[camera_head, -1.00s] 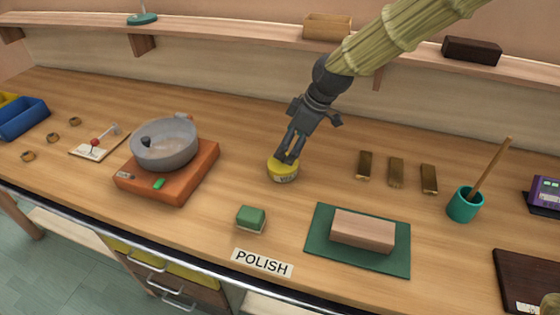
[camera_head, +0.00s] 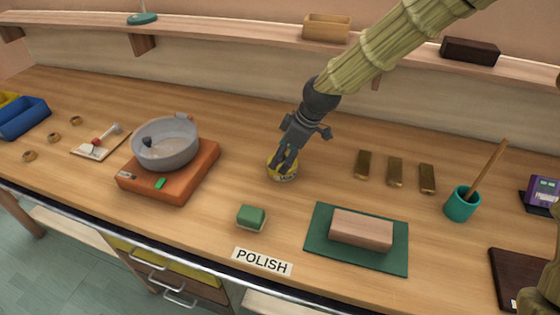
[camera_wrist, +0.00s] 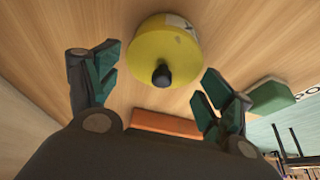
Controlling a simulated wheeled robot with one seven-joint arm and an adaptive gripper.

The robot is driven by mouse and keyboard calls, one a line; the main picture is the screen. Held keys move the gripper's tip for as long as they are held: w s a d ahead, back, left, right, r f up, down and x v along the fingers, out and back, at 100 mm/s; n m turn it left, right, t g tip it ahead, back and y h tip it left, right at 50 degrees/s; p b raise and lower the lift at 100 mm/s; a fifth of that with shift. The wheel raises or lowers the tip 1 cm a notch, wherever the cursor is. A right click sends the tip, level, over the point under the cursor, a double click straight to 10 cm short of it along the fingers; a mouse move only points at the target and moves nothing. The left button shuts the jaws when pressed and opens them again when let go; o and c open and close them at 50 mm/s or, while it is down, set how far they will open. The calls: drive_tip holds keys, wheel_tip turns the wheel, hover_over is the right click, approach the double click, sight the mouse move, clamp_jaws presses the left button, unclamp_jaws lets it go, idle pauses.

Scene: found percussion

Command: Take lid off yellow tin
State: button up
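The yellow tin (camera_head: 272,168) stands on the workbench, right of the grey pan. In the wrist view its round yellow lid (camera_wrist: 183,42) shows with a dark knob (camera_wrist: 162,75) on it, so the lid is on the tin. My gripper (camera_head: 282,161) is at the tin from above and hides much of it in the head view. In the wrist view my gripper (camera_wrist: 155,88) is open, one finger to each side of the knob, with nothing between the pads. I cannot tell how far the fingertips are from the lid.
A green-and-cream block (camera_head: 250,217) sits in front of the tin, above the POLISH label (camera_head: 262,262). A grey pan (camera_head: 165,150) stands on an orange base (camera_head: 190,178) at left. A wooden block (camera_head: 361,230) lies on a green mat (camera_head: 330,255). Several brass bars (camera_head: 395,171) lie to the right.

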drive_tip(key=c, duration=0.4)
drive_tip(key=shift+s, duration=0.1)
drive_tip(key=shift+c, duration=0.6)
